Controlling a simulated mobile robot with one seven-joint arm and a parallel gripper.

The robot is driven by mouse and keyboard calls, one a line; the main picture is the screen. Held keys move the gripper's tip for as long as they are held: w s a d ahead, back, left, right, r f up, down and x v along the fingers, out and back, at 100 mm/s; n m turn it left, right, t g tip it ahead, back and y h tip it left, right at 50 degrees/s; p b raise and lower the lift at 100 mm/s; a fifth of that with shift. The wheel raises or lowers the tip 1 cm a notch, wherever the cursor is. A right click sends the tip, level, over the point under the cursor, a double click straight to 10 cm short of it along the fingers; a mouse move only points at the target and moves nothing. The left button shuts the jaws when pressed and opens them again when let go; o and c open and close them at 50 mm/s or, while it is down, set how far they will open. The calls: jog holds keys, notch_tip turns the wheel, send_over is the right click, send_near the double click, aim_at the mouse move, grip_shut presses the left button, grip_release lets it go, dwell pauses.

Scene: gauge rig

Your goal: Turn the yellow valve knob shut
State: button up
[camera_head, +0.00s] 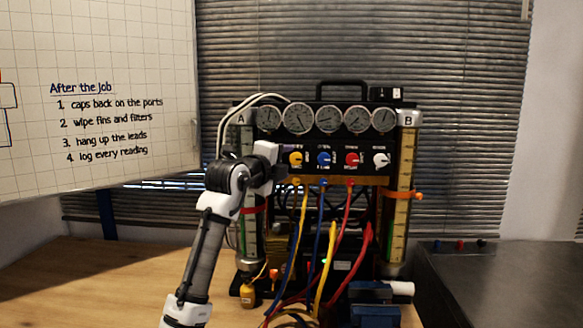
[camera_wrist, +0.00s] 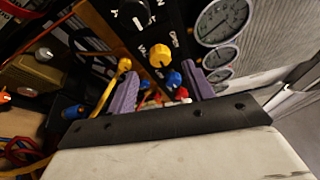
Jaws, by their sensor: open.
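The yellow valve knob (camera_head: 296,158) is on the black panel of the gauge rig, below the row of gauges. In the wrist view the yellow knob (camera_wrist: 160,55) shows just past and between the tips of my gripper (camera_wrist: 157,72). The purple fingers are apart with nothing held between them. The knob looks a little beyond the fingertips; I cannot tell the exact gap. In the head view my arm's white wrist is just left of the knob, and my fingers cannot be made out there.
A blue knob (camera_head: 324,158), a red knob (camera_head: 352,160) and a white knob (camera_head: 381,160) sit right of the yellow one. A black knob (camera_wrist: 133,12) neighbours it in the wrist view. Coloured hoses (camera_head: 333,250) hang below the panel. Upright tube B (camera_head: 405,190) stands at right.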

jog(key=b+v, duration=0.2)
jog(key=v, duration=0.6)
jog(key=shift+s, duration=0.1)
